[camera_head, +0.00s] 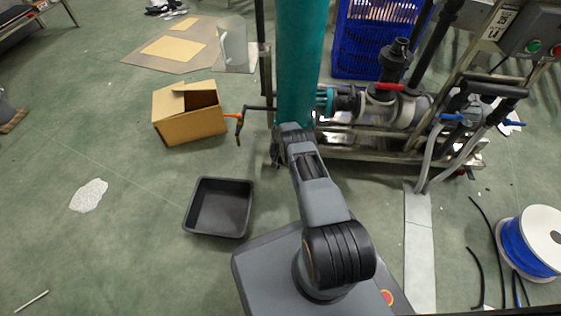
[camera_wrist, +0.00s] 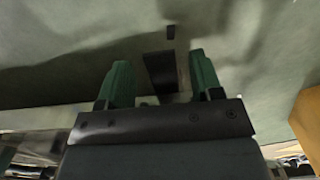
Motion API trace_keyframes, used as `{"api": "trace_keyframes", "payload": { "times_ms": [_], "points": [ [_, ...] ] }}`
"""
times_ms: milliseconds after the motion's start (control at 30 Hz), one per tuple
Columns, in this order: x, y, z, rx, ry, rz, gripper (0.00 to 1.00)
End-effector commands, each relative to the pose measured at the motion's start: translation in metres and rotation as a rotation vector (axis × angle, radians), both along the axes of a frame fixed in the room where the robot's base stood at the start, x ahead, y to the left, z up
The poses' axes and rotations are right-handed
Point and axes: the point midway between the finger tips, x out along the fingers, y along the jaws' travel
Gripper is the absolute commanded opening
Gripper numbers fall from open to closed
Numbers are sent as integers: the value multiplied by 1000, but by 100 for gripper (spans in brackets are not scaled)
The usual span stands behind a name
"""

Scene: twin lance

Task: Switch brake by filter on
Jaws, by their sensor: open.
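A tall teal cylinder (camera_head: 300,60), possibly the filter, stands in front of the pipework in the head view. I cannot pick out a brake switch for certain. In the wrist view my gripper (camera_wrist: 160,75) is open, its two green fingers apart. A dark block (camera_wrist: 160,70) shows between the fingers against a grey-green surface; I cannot tell what it is or whether the fingers touch it. In the head view my arm reaches up to the foot of the cylinder, and the gripper's jaws are not clear there.
A pump with a red handle (camera_head: 390,87) and pipes stands right of the cylinder. A grey control box (camera_head: 535,38) with buttons is at upper right. A cardboard box (camera_head: 190,118) and a black tray (camera_head: 219,208) lie left. A blue cable reel (camera_head: 535,240) stands right. Floor at left is mostly clear.

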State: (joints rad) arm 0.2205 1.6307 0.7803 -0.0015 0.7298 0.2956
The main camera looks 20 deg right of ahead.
Motion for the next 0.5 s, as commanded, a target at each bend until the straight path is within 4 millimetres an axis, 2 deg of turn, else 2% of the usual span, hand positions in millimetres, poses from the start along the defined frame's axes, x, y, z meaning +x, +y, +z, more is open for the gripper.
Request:
{"api": "trace_keyframes", "payload": {
  "times_ms": [367, 500],
  "points": [
    [0, 0, -4, 0, 0, 0, 60],
    [0, 0, -4, 0, 0, 0, 48]
  ]
}}
